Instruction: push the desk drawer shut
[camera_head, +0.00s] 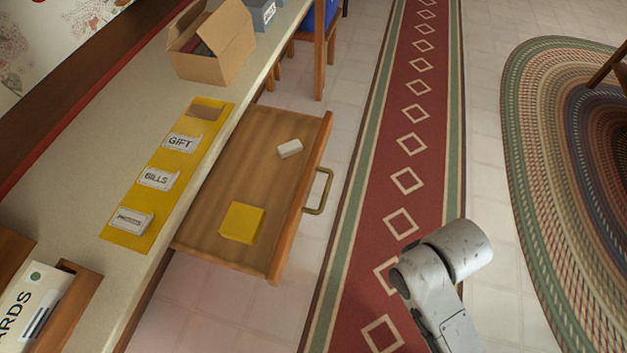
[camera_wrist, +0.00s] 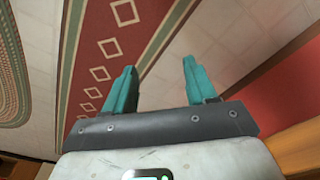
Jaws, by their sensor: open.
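The desk drawer (camera_head: 205,235) is pulled out from under the desk in the head view. It has a wooden front and a brass-coloured handle (camera_head: 319,192) facing the red runner. In the head view only part of my arm shows, to the right of the drawer and over the runner; the gripper itself is not visible there.
The desk top (camera_head: 95,130) holds an open cardboard box (camera_head: 212,45), a yellow strip (camera_head: 190,150) with labelled cards, and a wooden holder (camera_head: 70,305) with a card. A red runner (camera_head: 400,150) and an oval braided rug (camera_head: 540,130) lie on the floor. A chair (camera_head: 318,50) stands beyond the drawer.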

